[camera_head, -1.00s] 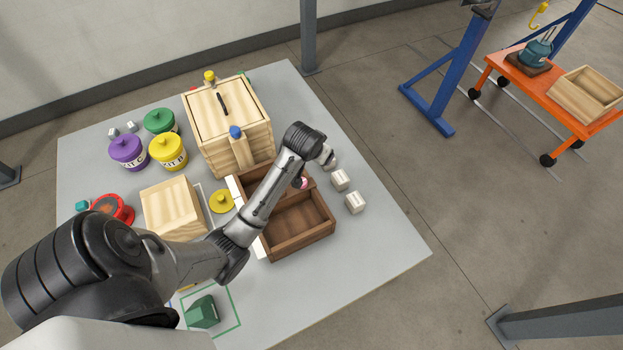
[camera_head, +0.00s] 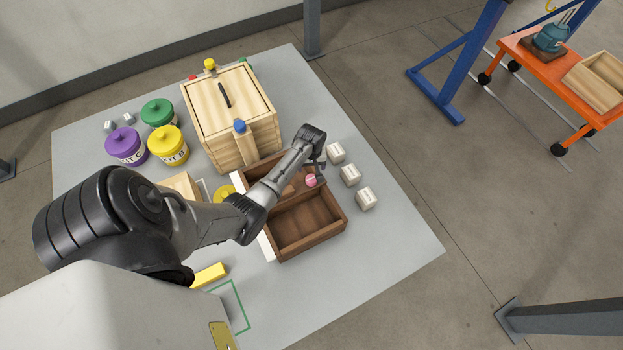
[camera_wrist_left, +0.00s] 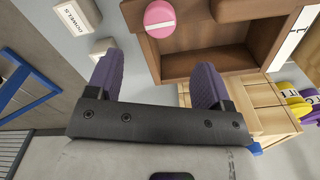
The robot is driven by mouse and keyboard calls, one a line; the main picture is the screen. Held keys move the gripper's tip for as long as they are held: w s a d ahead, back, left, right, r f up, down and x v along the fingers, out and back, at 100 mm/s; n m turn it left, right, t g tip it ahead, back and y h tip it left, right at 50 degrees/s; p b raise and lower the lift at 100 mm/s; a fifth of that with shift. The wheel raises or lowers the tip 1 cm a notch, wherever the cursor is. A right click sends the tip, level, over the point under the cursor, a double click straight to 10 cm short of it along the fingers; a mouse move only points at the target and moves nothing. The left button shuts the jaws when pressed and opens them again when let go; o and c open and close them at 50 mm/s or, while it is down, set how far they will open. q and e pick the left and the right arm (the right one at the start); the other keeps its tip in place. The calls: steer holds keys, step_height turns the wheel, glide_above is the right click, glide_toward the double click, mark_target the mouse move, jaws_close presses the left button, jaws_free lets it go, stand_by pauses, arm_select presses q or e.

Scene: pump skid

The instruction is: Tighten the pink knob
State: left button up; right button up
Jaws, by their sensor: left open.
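The pink knob (camera_head: 311,180) is a small round disc at the far right part of the dark brown wooden box (camera_head: 318,233). In the left wrist view the knob (camera_wrist_left: 159,18) shows a white line across its face, near the top edge. My left gripper (camera_head: 319,165) is just beyond the knob in the head view. In the left wrist view its two purple fingers (camera_wrist_left: 157,66) are spread, with nothing between them. The knob lies ahead of the fingertips, apart from them. My right gripper is not in view.
Several white labelled blocks (camera_head: 350,175) stand close to the box's right side. A light wooden crate (camera_head: 226,102) with a blue knob (camera_head: 239,126) stands behind it. Lidded pots (camera_head: 126,145) stand at the left. The table's right front is clear.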

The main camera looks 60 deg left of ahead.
mark_target(312, 178)
arm_select(q)
step_height(312, 178, down, 10)
steer(key=b, duration=0.3)
steer(key=shift+f, duration=0.1)
steer(key=c, duration=0.9)
